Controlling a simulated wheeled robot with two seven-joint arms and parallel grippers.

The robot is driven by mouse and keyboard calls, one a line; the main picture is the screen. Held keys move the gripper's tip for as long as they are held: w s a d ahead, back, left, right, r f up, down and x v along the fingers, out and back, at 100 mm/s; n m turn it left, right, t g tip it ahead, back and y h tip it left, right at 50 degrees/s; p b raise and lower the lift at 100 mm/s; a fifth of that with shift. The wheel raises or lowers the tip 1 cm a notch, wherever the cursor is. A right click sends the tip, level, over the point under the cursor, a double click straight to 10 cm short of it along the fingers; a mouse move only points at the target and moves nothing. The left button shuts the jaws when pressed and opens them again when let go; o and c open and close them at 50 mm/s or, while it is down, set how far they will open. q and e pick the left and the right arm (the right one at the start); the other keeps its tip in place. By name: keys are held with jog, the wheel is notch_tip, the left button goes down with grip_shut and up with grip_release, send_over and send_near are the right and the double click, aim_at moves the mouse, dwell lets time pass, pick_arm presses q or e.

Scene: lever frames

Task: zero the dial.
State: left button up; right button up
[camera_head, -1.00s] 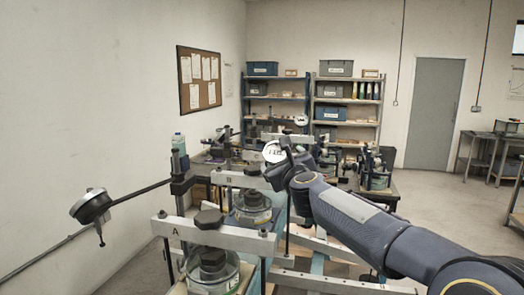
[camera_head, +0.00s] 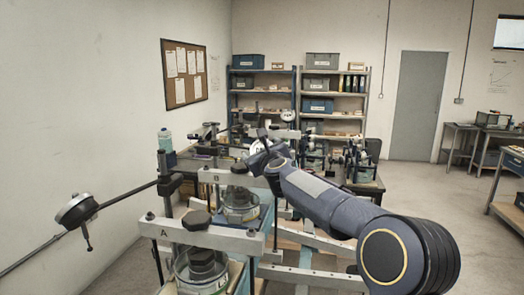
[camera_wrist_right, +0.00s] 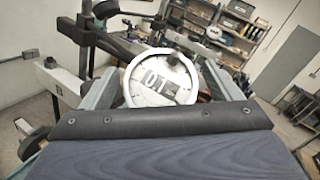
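A round white dial (camera_wrist_right: 160,82) with dark markings faces the right wrist camera. In the head view only part of its pale face (camera_head: 257,147) shows behind my right gripper (camera_head: 264,155). In the wrist view the fingers of my right gripper (camera_wrist_right: 163,78) stand apart, one on each side of the dial; I cannot tell whether they touch its rim. A dark round knob or post shows at the dial's top edge. My left gripper is not in view.
Lever frame A (camera_head: 200,234) stands in front, with frame B (camera_head: 240,178) behind it, each over a round cell. Shelves (camera_head: 335,95) line the back wall. Open floor lies at the right.

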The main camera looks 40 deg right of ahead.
jog(key=c, duration=0.9)
jog(key=shift+f+m+h+b, duration=0.1)
jog(key=shift+m+h+b, duration=0.4)
jog(key=shift+b, duration=0.05)
jog(key=shift+m+h, duration=0.3)
jog(key=shift+m, duration=0.2)
jog(key=o, duration=1)
